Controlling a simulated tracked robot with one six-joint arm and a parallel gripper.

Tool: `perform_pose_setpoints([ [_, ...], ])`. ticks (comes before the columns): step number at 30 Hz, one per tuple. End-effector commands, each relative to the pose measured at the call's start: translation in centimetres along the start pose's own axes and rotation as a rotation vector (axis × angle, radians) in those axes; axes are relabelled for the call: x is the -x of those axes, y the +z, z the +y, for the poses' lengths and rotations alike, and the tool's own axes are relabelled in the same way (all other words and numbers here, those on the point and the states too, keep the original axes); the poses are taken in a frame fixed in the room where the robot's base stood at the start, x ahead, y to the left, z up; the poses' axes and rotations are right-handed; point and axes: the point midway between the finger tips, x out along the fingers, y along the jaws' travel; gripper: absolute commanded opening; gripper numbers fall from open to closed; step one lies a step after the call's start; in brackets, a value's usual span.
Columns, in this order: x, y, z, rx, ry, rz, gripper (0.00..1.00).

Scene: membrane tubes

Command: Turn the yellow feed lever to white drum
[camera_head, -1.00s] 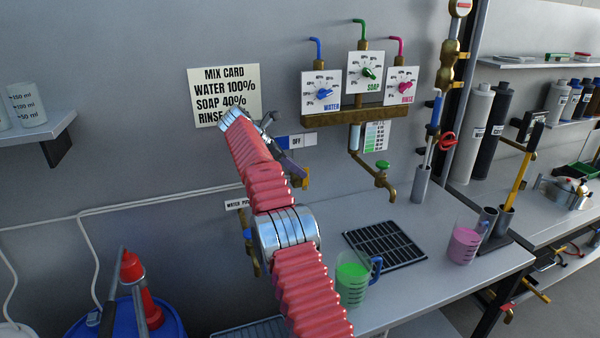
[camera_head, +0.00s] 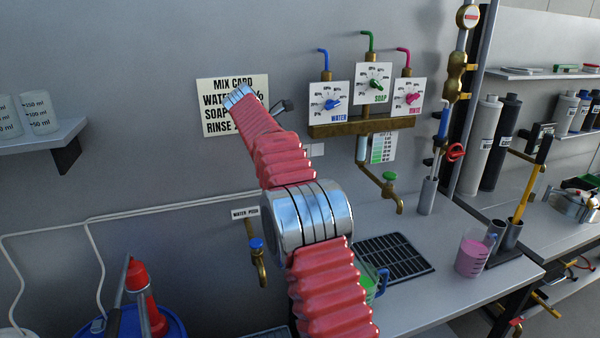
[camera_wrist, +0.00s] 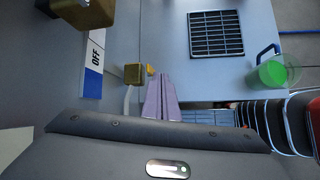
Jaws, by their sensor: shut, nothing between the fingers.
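In the head view a yellow bar (camera_head: 521,190) with a black top leans in a dark stand at the right; I cannot tell whether it is the feed lever. No drum in view is clearly white; a blue drum (camera_head: 150,325) stands at lower left. In the wrist view the lilac fingers of my gripper (camera_wrist: 161,82) are shut and empty. They point along the wall beside a brass block (camera_wrist: 135,73) and an OFF plate (camera_wrist: 94,62). In the head view my arm hides most of the gripper.
A black drain grid (camera_head: 388,259) lies on the bench. A green cup (camera_wrist: 270,73) stands near it, partly behind my arm in the head view. A pink cup (camera_head: 473,255) stands to the right. A brass tap (camera_head: 390,192) juts from the wall.

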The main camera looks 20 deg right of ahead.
Motion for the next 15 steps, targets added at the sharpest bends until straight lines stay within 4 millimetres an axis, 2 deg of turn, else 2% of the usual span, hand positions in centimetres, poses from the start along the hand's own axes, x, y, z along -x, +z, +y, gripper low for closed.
perform_pose_setpoints([
  [3, 1.9, 0.6, -1.3, -0.061, 0.015, 0.039, 0.0],
  [15, 6.9, 1.6, -7.2, -0.28, 0.036, 0.176, 0.0],
])
